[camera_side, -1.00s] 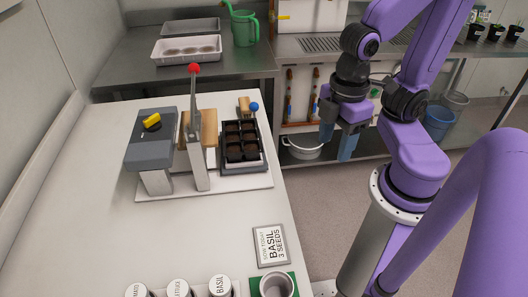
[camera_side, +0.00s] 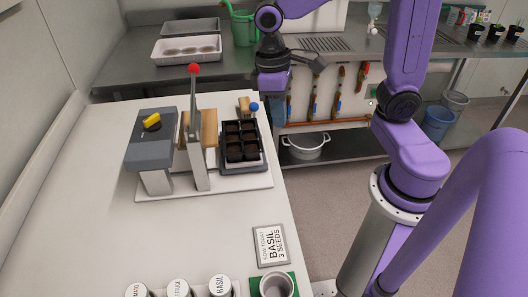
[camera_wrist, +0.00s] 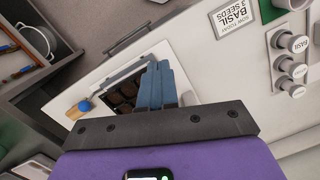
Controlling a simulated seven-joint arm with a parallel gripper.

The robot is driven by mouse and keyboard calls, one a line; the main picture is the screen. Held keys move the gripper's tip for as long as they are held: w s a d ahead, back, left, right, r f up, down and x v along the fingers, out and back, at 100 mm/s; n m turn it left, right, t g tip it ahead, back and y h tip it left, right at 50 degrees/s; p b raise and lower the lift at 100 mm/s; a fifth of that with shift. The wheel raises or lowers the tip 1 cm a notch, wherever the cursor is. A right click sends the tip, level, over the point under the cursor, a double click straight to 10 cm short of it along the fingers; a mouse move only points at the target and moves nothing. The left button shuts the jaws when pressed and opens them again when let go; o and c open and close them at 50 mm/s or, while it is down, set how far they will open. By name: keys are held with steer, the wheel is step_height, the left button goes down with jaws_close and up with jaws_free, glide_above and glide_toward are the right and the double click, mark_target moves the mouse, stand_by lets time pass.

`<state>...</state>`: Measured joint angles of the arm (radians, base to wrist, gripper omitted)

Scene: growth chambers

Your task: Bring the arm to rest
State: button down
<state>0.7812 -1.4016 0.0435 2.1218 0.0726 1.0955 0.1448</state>
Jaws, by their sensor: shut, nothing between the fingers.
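My gripper (camera_wrist: 160,68) shows in the wrist view with its two blue fingers together and nothing between them. In the side view my gripper (camera_side: 279,108) hangs past the right edge of the white table, near the back bench, its fingers partly hard to make out. It is apart from the press device (camera_side: 150,150) and the black seed tray (camera_side: 241,142) with soil-filled cells. In the wrist view the fingers overlap the seed tray (camera_wrist: 120,97) in the picture.
A sign (camera_side: 270,246) reading BASIL 3 SEEDS lies on the white table (camera_side: 100,230). Several labelled jars (camera_side: 220,287) and a metal cup (camera_side: 277,285) stand at the front. The lever with a red knob (camera_side: 194,68) stands tall. A white pot (camera_side: 305,146) sits on the lower shelf.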

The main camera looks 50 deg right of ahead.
steer(key=w+d+f+m+g+y, duration=0.1)
steer(key=w+d+m, duration=0.3)
steer(key=w, duration=0.3)
steer(key=w+d+f+m+g, duration=0.1)
steer(key=w+d+m, duration=0.3)
steer(key=w, duration=0.2)
steer(key=w+d+f+m+y, duration=0.3)
steer(key=w+d+m, duration=0.3)
steer(key=d, duration=0.6)
steer(key=shift+d+x, duration=0.15)
steer(key=shift+x, duration=1.95)
steer(key=shift+d+x, duration=0.2)
steer(key=shift+x, duration=1.9)
steer(key=shift+w+f, duration=0.1)
steer(key=shift+w, duration=0.05)
step_height(320, 180, up, 9)
steer(key=shift+s+d, duration=0.4)
steer(key=shift+s, duration=0.05)
